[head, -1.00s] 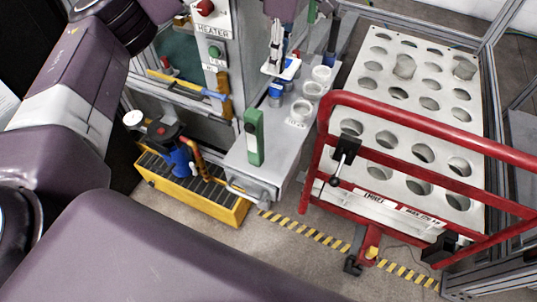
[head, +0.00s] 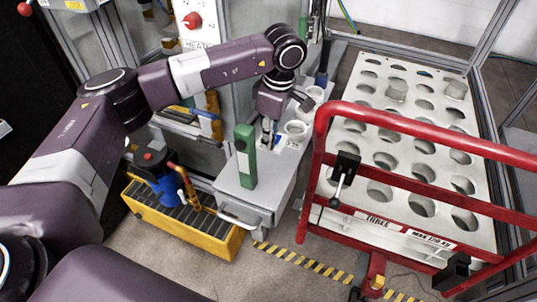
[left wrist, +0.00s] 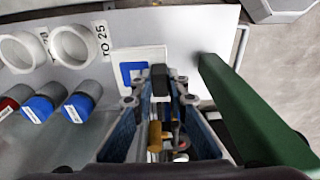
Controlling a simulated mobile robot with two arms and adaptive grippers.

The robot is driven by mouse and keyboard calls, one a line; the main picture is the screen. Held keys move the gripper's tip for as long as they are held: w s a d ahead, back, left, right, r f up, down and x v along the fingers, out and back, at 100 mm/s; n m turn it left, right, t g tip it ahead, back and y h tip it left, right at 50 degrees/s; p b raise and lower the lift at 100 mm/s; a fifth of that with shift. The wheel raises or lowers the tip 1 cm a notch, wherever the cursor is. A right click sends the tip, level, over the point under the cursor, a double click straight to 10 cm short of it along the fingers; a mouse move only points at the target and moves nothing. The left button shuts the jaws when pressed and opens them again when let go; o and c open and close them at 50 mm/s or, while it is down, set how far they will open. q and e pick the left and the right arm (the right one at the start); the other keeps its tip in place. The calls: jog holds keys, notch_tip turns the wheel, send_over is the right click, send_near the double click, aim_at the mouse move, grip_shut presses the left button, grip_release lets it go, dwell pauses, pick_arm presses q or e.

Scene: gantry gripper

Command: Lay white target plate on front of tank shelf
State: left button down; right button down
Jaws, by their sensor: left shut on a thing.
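My left gripper (head: 268,143) reaches down over the front part of the grey tank shelf (head: 272,182), just behind a green upright block (head: 246,157). It is shut on the white target plate (left wrist: 140,54), which carries a blue corner mark. In the left wrist view the plate appears flat over the shelf surface (left wrist: 185,28), between the white rings and the green block (left wrist: 245,110). The fingers (left wrist: 150,88) cover part of it. I cannot tell whether the plate touches the shelf. My right gripper is not in view.
A red rail (head: 420,127) fronts a white rack with round holes (head: 405,120) at the right. A yellow crate (head: 185,225) with a blue pump (head: 168,188) stands on the floor at the left.

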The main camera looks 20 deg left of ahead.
pick_arm(q)
jog(key=shift+f, duration=0.9)
notch_tip(320, 180, down, 4)
jog(key=shift+f, duration=0.15)
jog(key=c, duration=2.3)
grip_release()
jog(key=o, duration=0.4)
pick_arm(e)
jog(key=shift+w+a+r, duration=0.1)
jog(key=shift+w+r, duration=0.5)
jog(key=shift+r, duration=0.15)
